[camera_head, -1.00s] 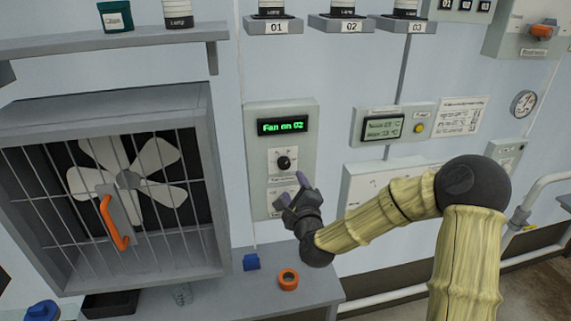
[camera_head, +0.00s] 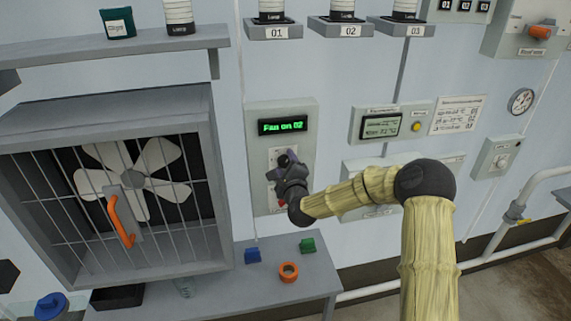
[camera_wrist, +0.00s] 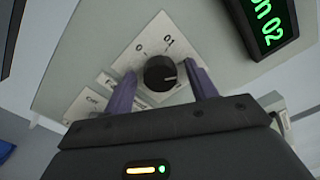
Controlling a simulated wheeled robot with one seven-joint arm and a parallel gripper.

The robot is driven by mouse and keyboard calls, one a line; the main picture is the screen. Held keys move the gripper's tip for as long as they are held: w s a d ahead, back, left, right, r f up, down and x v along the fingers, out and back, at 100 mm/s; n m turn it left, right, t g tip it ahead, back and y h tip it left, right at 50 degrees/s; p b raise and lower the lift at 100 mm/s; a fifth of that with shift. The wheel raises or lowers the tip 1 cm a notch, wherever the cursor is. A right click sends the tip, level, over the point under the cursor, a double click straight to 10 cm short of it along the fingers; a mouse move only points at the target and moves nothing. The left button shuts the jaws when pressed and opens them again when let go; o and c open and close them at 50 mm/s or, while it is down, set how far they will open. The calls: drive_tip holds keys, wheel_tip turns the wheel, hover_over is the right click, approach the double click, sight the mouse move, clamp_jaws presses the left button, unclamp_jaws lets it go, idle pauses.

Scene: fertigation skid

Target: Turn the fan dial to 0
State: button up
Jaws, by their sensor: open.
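The fan dial (camera_wrist: 160,73) is a round black knob on a white plate with marks 0 and 01, seen in the wrist view; a light pointer line on it aims to the right. In the head view my gripper (camera_head: 287,163) covers most of the dial. In the wrist view my gripper (camera_wrist: 163,88) is open, with one purple finger on each side of the knob; I cannot tell whether they touch it. The green display (camera_head: 283,126) above reads "Fan on 02"; part of it shows in the wrist view (camera_wrist: 266,20).
A caged fan (camera_head: 137,184) with an orange handle (camera_head: 121,217) is to the left. Other panels (camera_head: 381,125) are to the right.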

drive_tip(key=c, duration=1)
